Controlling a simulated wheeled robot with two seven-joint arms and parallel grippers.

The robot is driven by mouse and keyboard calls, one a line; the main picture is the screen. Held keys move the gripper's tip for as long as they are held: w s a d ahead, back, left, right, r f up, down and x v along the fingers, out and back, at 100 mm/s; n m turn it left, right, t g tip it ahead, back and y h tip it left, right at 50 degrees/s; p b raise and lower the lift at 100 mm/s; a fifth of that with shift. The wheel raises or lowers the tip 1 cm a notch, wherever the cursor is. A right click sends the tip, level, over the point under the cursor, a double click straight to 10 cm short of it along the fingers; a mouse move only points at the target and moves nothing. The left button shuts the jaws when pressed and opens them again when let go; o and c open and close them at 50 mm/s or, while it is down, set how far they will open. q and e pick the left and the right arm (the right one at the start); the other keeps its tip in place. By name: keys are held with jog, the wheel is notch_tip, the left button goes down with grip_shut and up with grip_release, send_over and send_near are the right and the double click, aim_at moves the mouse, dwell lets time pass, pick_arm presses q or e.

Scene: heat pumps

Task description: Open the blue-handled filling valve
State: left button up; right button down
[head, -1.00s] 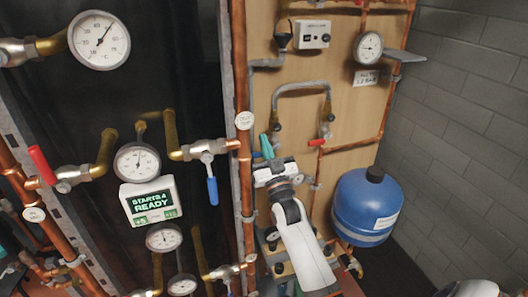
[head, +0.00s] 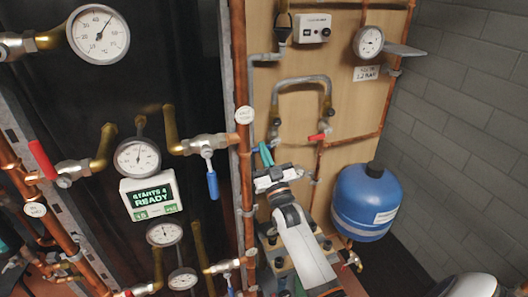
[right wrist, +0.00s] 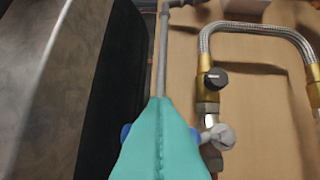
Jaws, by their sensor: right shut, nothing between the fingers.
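My right gripper (head: 266,154) has teal fingers, pressed together and empty, at the lower left of the filling loop. A small blue handle (head: 256,149) shows just beside the fingertips in the head view. In the right wrist view the teal fingers (right wrist: 160,145) cover most of it. Blue ends (right wrist: 194,134) stick out on both sides, so it appears to lie crosswise behind them. I cannot tell whether the fingers touch it. The braided hose (head: 301,80) arches above, with a red-handled valve (head: 318,137) at its right leg. My left gripper is not in view.
A blue vessel (head: 365,203) hangs right of my right arm. A copper pipe (head: 240,60) runs vertically left of the gripper. Another blue lever (head: 212,185) hangs on the dark unit to the left. A gauge (head: 368,41) sits at the upper right.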

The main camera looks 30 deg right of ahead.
jog(key=shift+a+f+n+y+b, duration=0.1)
jog(key=shift+f+n+y+b, duration=0.25)
jog(key=shift+n+y, duration=0.55)
jog(key=d+f+n+g+y+p, duration=0.1)
jog(key=d+f+n+g+y, duration=0.1)
jog(key=n, duration=0.8)
jog(key=s+d+f+n+g+y+p, duration=0.1)
jog(key=d+f+n+g+y, duration=0.2)
jog(key=n+y, duration=0.3)
jog(key=shift+s+d+f+n+g, duration=0.15)
jog(key=shift+f+n+g, duration=0.45)
jog(key=shift+n, duration=2.2)
jog(key=shift+d+r, duration=0.1)
jog(key=shift+r, duration=0.05)
